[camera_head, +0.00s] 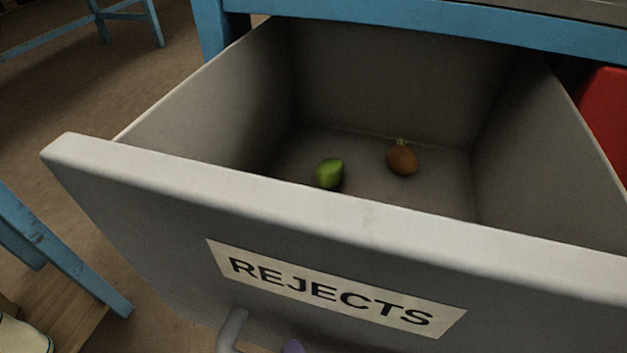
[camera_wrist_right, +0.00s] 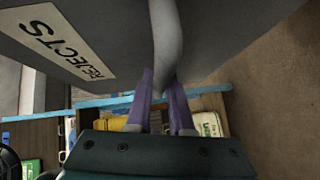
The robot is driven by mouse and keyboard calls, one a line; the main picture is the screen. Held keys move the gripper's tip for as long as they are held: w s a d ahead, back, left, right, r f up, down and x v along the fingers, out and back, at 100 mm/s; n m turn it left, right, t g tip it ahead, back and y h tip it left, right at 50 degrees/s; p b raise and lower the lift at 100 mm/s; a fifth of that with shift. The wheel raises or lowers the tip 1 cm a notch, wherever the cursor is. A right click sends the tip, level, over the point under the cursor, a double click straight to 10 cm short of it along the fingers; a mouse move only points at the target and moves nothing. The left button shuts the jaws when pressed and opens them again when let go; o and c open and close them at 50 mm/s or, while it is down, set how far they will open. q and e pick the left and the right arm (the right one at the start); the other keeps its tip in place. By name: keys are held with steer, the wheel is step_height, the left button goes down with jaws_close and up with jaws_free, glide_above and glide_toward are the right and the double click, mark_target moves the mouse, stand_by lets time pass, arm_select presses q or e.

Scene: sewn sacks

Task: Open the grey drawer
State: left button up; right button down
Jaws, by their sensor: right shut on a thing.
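The grey drawer (camera_head: 130,190) stands well open, pulled out from under a blue-framed table. Its front carries a label reading REJECTS, and the front also shows in the right wrist view (camera_wrist_right: 110,30). A green fruit or vegetable (camera_head: 329,173) and an orange-brown one (camera_head: 402,160) lie on the drawer floor. The grey handle (camera_head: 231,328) is partly cut off at the bottom of the head view. In the right wrist view, my right gripper (camera_wrist_right: 163,88) has its purple fingers on either side of the handle (camera_wrist_right: 168,40), shut on it. My left gripper is not in view.
The blue table frame (camera_head: 430,28) runs above the drawer. A red object (camera_head: 607,110) sits to the right of the drawer. Blue legs and a wooden shelf stand at lower left. Brown floor lies open at upper left.

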steer(key=shift+s+a, duration=0.1)
steer(key=shift+s, duration=0.2)
steer(key=c, duration=0.8)
jaws_free()
steer(key=p+v, duration=0.3)
steer(key=v, duration=0.7)
